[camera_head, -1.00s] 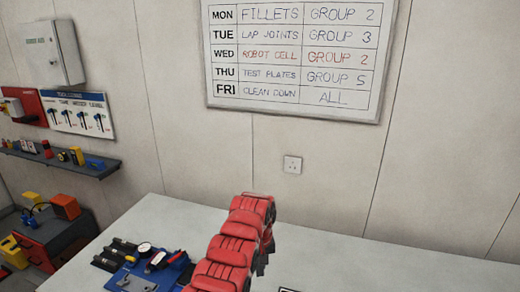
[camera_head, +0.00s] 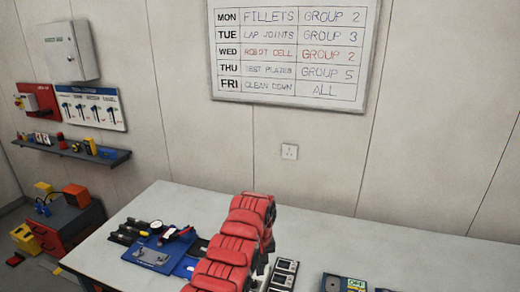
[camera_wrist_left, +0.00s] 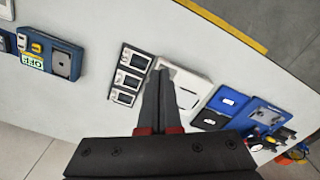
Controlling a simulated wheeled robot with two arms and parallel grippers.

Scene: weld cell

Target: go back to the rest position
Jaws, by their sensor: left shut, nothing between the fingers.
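My left arm (camera_head: 240,235), in red segments, rises from the bottom middle of the head view in front of the white table (camera_head: 400,245). My left gripper is mostly hidden behind the arm there. In the left wrist view its dark fingers (camera_wrist_left: 162,80) are shut together and empty, over the table. Their tips show between a panel with three small displays (camera_wrist_left: 129,75) and a white box (camera_wrist_left: 187,92); I cannot tell whether they touch either. My right gripper is not in view.
A blue fixture plate (camera_head: 160,250) with clamps and a gauge lies on the table's left. The display panel (camera_head: 283,275) and a dark blue box (camera_head: 343,284) are near the bottom edge. A tool shelf (camera_head: 75,150) and whiteboard (camera_head: 290,95) hang on the wall.

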